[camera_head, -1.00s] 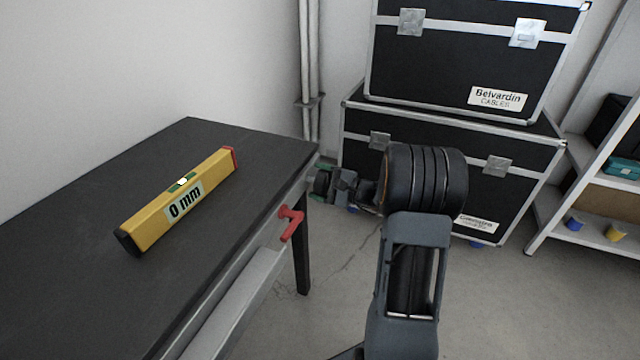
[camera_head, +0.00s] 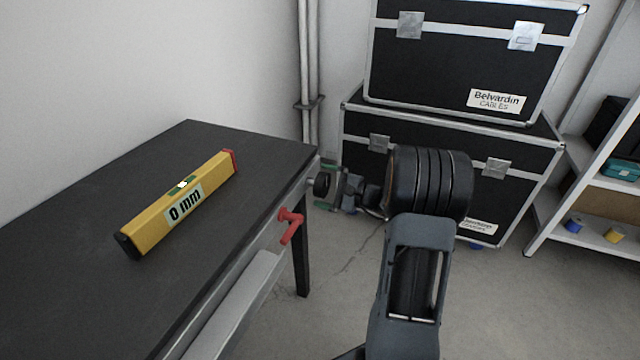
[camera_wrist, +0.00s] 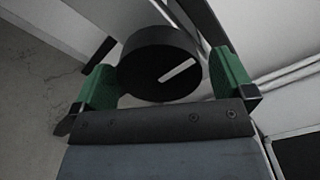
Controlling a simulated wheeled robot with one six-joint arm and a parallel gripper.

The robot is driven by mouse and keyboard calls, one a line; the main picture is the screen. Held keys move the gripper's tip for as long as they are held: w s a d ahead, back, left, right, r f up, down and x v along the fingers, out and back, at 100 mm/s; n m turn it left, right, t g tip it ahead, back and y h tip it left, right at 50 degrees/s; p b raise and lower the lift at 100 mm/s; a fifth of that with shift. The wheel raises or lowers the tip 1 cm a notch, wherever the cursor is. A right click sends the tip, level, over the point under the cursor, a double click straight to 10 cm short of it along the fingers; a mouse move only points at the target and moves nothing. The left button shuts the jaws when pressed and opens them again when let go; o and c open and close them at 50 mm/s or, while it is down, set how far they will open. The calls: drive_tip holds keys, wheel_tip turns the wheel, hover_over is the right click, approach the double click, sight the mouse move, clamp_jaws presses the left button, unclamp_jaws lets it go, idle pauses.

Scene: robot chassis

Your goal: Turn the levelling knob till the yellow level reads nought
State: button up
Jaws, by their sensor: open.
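The black round levelling knob (camera_head: 322,185) sits at the table's right end. In the wrist view the knob (camera_wrist: 158,62) shows a white pointer line slanting up to the right. My gripper (camera_head: 330,188) is beside the knob, to its right. In the wrist view its green fingers stand open on either side of the knob, with gaps, and my gripper (camera_wrist: 165,80) holds nothing.
A red lever handle (camera_head: 290,225) sticks out of the table's front side, near the knob. Black cases (camera_head: 440,160) are stacked behind my arm. A shelf (camera_head: 600,240) stands at the right.

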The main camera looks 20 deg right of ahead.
drive_tip(key=p+v, duration=0.1)
drive_tip(key=v, duration=1.1)
drive_tip(key=shift+p, duration=0.4)
